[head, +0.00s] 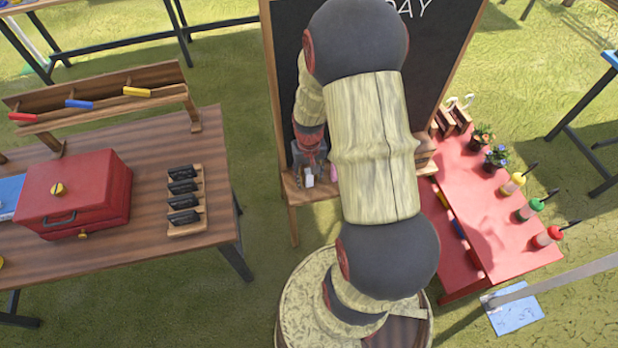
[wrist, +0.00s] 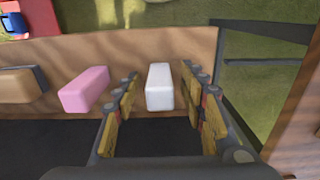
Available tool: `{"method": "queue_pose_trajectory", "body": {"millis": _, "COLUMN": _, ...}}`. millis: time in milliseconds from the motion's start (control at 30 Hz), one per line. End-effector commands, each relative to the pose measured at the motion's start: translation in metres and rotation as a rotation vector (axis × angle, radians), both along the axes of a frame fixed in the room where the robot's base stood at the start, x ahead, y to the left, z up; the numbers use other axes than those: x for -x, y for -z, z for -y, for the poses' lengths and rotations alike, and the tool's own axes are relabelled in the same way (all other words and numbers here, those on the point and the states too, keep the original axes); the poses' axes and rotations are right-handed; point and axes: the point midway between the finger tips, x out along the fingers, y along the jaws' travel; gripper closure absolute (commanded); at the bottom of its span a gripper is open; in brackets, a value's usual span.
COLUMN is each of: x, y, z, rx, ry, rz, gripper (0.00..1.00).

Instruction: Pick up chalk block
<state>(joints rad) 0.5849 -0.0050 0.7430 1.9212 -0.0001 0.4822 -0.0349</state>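A white chalk block (wrist: 160,88) lies on the wooden ledge below a chalkboard (head: 440,60). In the wrist view it sits between the two open fingers of my gripper (wrist: 163,108), with gaps on both sides. A pink block (wrist: 84,90) lies on the ledge just left of the left finger. In the head view, the white block (head: 308,180) shows at my gripper (head: 312,160), and the pink block (head: 333,172) is partly hidden by my arm.
A brown block with a dark edge (wrist: 20,85) lies further left on the ledge (wrist: 200,45). A wooden table with a red toolbox (head: 75,192) stands left. A red table (head: 500,225) with bottles and potted flowers stands right.

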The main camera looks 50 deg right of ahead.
Motion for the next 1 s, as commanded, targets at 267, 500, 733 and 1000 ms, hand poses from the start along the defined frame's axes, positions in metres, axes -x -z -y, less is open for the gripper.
{"method": "queue_pose_trajectory", "body": {"millis": 267, "x": 0.0002, "y": -0.0001, "z": -0.0001, "rx": 0.000, "ry": 0.000, "rz": 0.000, "gripper": 0.75}}
{"method": "queue_pose_trajectory", "body": {"millis": 500, "x": 0.0002, "y": -0.0002, "z": -0.0001, "rx": 0.000, "ry": 0.000, "rz": 0.000, "gripper": 0.89}}
{"method": "queue_pose_trajectory", "body": {"millis": 733, "x": 0.0002, "y": -0.0002, "z": -0.0001, "rx": 0.000, "ry": 0.000, "rz": 0.000, "gripper": 1.00}}
{"method": "queue_pose_trajectory", "body": {"millis": 1000, "x": 0.0000, "y": -0.0007, "z": 0.0000, "rx": 0.000, "ry": 0.000, "rz": 0.000, "gripper": 1.00}}
